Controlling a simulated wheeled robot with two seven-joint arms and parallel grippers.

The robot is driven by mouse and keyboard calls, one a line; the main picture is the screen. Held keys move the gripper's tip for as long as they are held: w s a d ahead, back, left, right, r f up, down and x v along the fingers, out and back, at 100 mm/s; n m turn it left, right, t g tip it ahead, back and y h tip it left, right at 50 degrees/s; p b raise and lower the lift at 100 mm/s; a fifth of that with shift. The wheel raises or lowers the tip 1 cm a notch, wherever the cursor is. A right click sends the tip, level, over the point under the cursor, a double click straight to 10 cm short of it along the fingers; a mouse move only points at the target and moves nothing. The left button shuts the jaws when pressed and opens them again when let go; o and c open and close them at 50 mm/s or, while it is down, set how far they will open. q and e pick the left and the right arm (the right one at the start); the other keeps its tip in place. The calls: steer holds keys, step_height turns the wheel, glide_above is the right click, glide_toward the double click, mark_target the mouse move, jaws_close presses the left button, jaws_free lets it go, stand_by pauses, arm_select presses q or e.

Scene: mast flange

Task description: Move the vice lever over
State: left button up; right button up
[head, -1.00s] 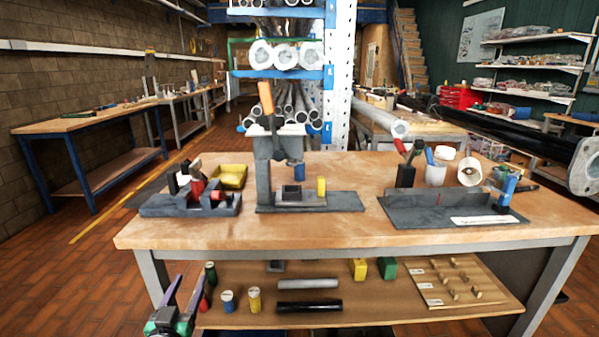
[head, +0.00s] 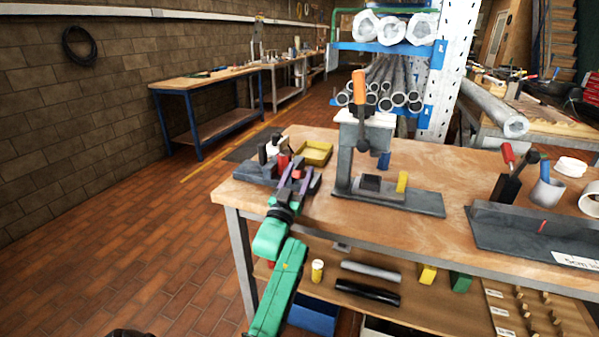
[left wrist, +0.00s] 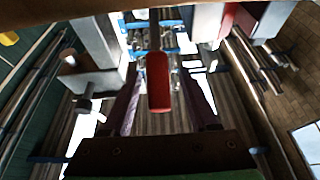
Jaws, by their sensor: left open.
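The vice (head: 258,172), a dark grey block on a base, stands at the near left corner of the workbench. Its red-gripped lever (head: 297,173) shows small at its right side. My left gripper (head: 294,170), with purple fingers and a green wrist, reaches up to the vice from the front and partly hides it. In the left wrist view the left gripper (left wrist: 160,90) is open, and a red lever grip (left wrist: 158,82) lies in the gap between its fingers, with room on both sides. Whether it touches a finger I cannot tell. My right gripper is out of view.
A yellow tray (head: 316,152) is behind the vice. A press with an orange-topped lever (head: 360,88) stands close to the right. A grey angled fixture (head: 525,232) is farther right. The lower shelf holds rods (head: 368,291) and blocks. Floor at left is clear.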

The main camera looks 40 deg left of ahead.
arm_select(q)
jaws_close()
stand_by(1.5)
